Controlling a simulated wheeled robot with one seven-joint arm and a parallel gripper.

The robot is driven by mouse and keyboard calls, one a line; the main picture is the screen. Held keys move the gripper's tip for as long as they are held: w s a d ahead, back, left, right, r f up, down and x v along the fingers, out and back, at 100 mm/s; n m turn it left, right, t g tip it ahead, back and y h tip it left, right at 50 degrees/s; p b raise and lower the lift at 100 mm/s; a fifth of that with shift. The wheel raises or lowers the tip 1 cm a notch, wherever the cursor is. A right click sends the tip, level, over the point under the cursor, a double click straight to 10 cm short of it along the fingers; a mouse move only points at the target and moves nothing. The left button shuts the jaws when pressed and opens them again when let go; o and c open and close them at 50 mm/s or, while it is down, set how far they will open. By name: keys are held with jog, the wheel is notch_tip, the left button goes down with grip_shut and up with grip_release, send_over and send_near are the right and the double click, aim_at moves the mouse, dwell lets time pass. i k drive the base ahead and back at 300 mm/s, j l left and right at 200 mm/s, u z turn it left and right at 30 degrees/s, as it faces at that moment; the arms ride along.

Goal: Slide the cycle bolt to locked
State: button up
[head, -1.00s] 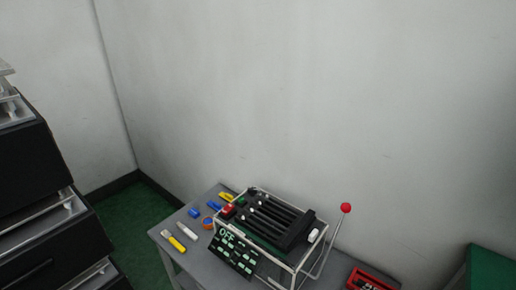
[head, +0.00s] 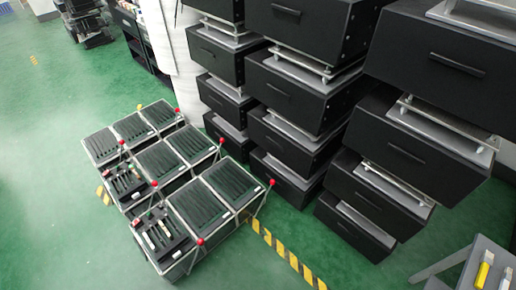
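No part that I can make out as the cycle bolt shows in the head view. Lever fixtures stand in rows on the green floor at left: black slotted boxes in pale frames with red-balled levers. The nearest slotted panel (head: 160,233) has small pale and coloured handles in its slots, too small to tell apart. A similar panel (head: 125,182) sits behind it. A red lever knob (head: 271,183) rises at the near row's right end.
Tall stacks of black drawer units (head: 310,105) with grey rails fill the middle and right. Yellow-black floor tape (head: 285,257) runs between the fixtures and the stacks. Green floor is open at left and lower middle.

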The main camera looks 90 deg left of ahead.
aim_at(133, 192)
jog(key=k+u, duration=0.15)
jog(key=u, duration=3.3)
jog(key=i+j, duration=0.35)
jog(key=i+j+z, duration=0.15)
jog(key=i+j, duration=0.2)
jog(key=j, duration=0.25)
